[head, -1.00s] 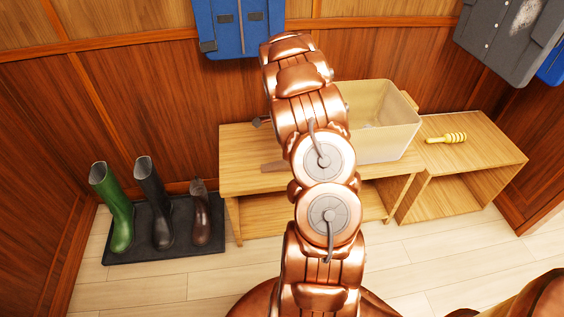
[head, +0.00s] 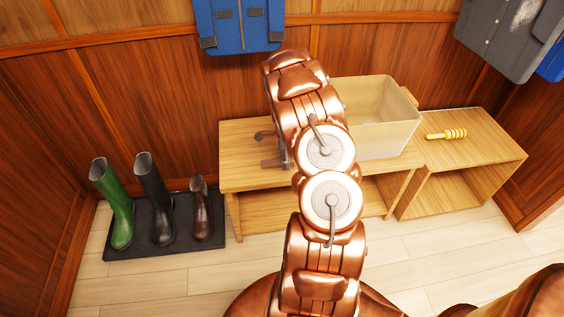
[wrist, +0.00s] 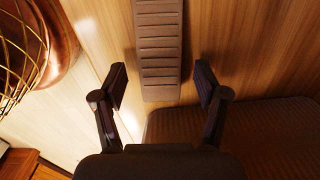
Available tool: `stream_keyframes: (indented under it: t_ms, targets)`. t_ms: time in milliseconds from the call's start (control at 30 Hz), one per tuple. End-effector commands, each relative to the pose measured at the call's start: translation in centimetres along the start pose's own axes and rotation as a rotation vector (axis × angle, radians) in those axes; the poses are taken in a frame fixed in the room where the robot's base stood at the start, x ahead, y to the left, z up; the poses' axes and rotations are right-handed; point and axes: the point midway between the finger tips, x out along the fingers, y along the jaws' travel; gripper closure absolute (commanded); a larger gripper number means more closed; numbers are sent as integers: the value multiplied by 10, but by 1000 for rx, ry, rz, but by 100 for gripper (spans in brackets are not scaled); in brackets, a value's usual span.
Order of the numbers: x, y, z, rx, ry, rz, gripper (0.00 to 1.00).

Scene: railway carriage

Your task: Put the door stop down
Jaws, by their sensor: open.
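The door stop (wrist: 160,45) is a brown ribbed strip in the wrist view, just ahead of my gripper (wrist: 161,84). My gripper is open, with one dark fingertip on each side of the strip's near end and a gap on both sides. In the head view, a small brown piece (head: 271,163), apparently the door stop, shows at the left of the wooden bench (head: 240,180), beside my arm. Most of my gripper is hidden behind my arm there. I cannot tell exactly what the door stop's underside touches.
A cream bin (head: 385,135) stands on the bench behind my arm. A lower wooden unit (head: 490,150) at the right carries a yellow honey-dipper-like object (head: 447,134). A black tray (head: 180,240) with boots lies on the floor at left. Clothes hang on the wall.

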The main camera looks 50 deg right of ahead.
Motion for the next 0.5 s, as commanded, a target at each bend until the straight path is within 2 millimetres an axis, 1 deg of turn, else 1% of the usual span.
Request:
stream_keyframes:
  t_ms: [133,167,500]
  targets:
    - [0,0,0,0,0,0,27]
    - [0,0,0,0,0,0,29]
    - [0,0,0,0,0,1,65]
